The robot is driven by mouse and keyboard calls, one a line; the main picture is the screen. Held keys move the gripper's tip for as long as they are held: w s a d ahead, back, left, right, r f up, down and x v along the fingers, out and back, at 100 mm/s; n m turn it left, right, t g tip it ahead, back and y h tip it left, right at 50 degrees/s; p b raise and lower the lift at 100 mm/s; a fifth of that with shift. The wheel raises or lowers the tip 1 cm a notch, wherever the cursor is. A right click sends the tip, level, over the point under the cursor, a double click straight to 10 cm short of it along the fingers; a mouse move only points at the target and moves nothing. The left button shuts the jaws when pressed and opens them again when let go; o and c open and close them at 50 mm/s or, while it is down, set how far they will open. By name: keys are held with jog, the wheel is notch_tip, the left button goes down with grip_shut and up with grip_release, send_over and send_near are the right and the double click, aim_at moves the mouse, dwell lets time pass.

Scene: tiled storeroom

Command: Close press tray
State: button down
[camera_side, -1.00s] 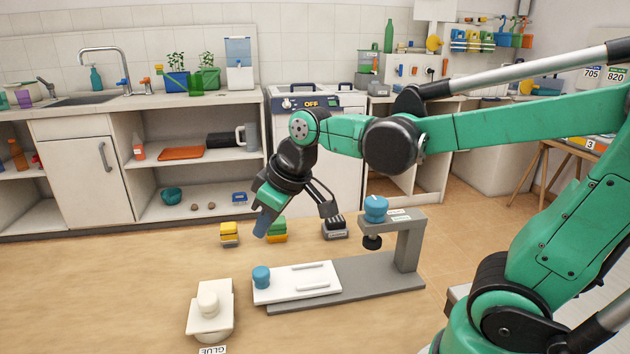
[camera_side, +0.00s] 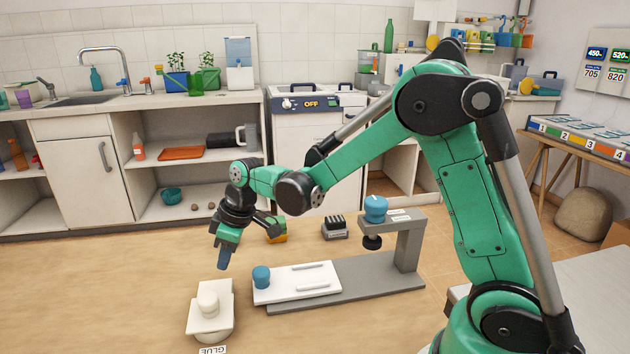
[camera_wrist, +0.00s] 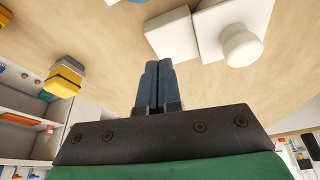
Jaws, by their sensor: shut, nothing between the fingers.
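The press (camera_side: 408,245) is a grey stand with a blue-topped screw (camera_side: 375,210) over a long grey base (camera_side: 385,280). Its white tray (camera_side: 325,270) sits out at the left end of the base, away from under the screw. A blue knob (camera_side: 261,277) stands on the tray's left end. My gripper (camera_side: 222,267) is shut and empty, pointing down in the air to the upper left of the knob. Its dark blue fingers (camera_wrist: 157,70) are together in the wrist view. The tray cannot be clearly made out there.
A white glue holder (camera_side: 222,305) with a round knob stands front left; it also shows in the wrist view (camera_wrist: 208,35).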

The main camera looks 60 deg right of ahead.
aim_at(285, 278)
jog(key=shift+x, duration=0.8)
jog(key=shift+s+d+f, duration=0.15)
jog(key=shift+s+d, duration=0.1)
jog(key=shift+s, duration=0.05)
jog(key=shift+s+d, duration=0.4)
jog(key=shift+s, duration=0.3)
jog(key=shift+s+d, duration=0.45)
jog(key=shift+s, duration=0.25)
jog(key=s+d, duration=0.5)
jog(key=shift+s+d, duration=0.4)
